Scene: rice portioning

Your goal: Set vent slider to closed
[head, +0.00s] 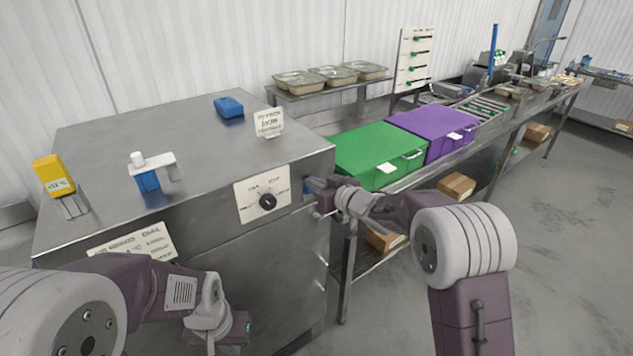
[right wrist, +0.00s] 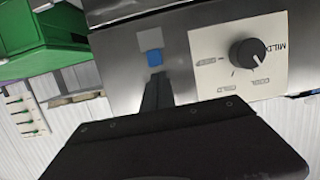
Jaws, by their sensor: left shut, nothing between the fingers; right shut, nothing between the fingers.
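A small blue tab, which looks like the vent slider (head: 312,185), is on the front face of the steel cabinet, right of the dial plate. In the right wrist view the blue tab (right wrist: 154,58) sits below a light grey patch (right wrist: 150,39). My right gripper (head: 322,205) is shut and empty, close to the tab. Its dark fingers (right wrist: 157,90) point at the tab in the wrist view; I cannot tell whether they touch it. My left gripper (head: 240,328) is shut and empty, low before the cabinet. Any slider markings are not readable.
The black dial (head: 267,202) on its white plate is left of the tab. Green (head: 372,150) and purple (head: 430,128) bins stand right.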

